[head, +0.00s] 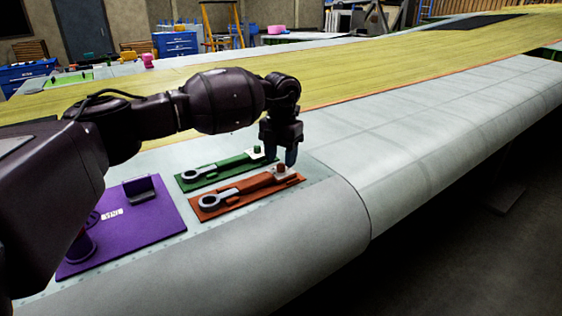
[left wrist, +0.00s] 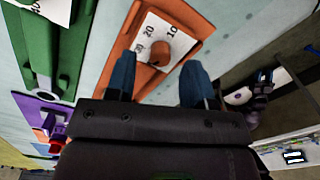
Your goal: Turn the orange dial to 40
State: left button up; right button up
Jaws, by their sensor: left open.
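The orange dial (head: 282,168) is a small round knob on a white scale plate at the far right end of an orange-red panel (head: 213,212). In the left wrist view the orange-brown knob (left wrist: 160,53) sits on its white plate, with marks that look like 10, 20 and 30 beside it. I cannot tell which mark it points to. My left gripper (head: 283,155) hangs above and just behind the dial, pointing down. Its blue fingertips (left wrist: 157,77) are apart, with nothing between them; the knob lies just beyond them.
A green panel (head: 205,180) with a similar knob lies behind the orange one. A purple panel (head: 140,225) with an upright post and a bracket lies to the left. The grey wing surface (head: 430,125) to the right is clear.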

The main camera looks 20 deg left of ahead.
aim_at(281, 164)
pick_arm(q)
notch_tip(281, 164, up, 9)
dwell(0.3)
